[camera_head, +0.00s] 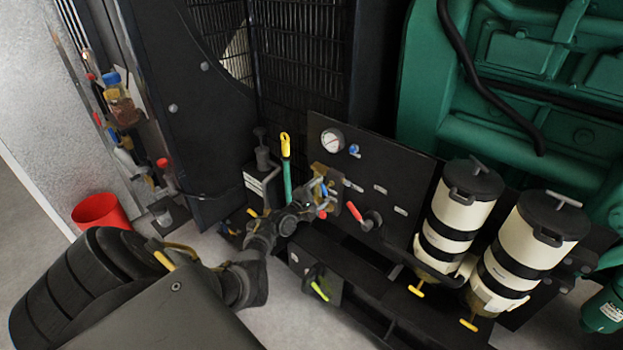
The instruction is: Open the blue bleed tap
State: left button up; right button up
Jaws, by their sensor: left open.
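Two small blue parts show on the black upright panel (386,163). One blue knob (354,150) sits just right of the round gauge. Another blue piece (323,188) shows by a brass-coloured block (325,171), partly hidden by my left gripper. I cannot tell for sure which is the bleed tap or how it is turned. My left gripper (318,197) is open at the panel's left part, its fingers around or just in front of the lower blue piece. Contact cannot be made out. My right gripper is out of view.
A gauge (332,140), a red lever (355,213) and a yellow-topped green dipstick (286,165) are close to my left gripper. Two cream filter canisters (450,215) stand at right. A green engine (500,80) fills the upper right. A red bucket (100,211) is at left.

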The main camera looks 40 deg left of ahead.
pick_arm(q)
jog(key=s, duration=0.9)
jog(key=shift+d, duration=0.1)
jog(key=s+d+f+m+g, duration=0.1)
jog(key=d+f+m+g, duration=0.15)
jog(key=f+m, duration=0.45)
jog(key=s+d+f+m+g, duration=0.1)
jog(key=d+f+m+g, duration=0.2)
jog(key=f, duration=0.6)
jog(key=s+d+f+m+g+b, duration=0.1)
jog(key=s+d+f+m+g, duration=0.15)
jog(key=s+f+m, duration=0.4)
jog(key=s+d+f+m+g, duration=0.2)
jog(key=s+d+f, duration=0.2)
jog(key=f, duration=0.5)
jog(key=s+d+f+m+g+b, duration=0.1)
jog(key=s+d+f, duration=0.3)
jog(key=s, duration=0.8)
jog(key=s+d+f+m+g, duration=0.3)
jog(key=s+f, duration=0.3)
jog(key=s, duration=0.7)
jog(key=s+d+f+m+g+b, duration=0.1)
jog(key=s+d+f+m+g, duration=0.2)
jog(key=s, duration=1)
notch_tip(320, 180, down, 2)
jog(key=d, duration=0.2)
jog(key=shift+d+f+b, duration=0.25)
jog(key=shift+d+b, duration=0.05)
jog(key=shift+b, duration=0.05)
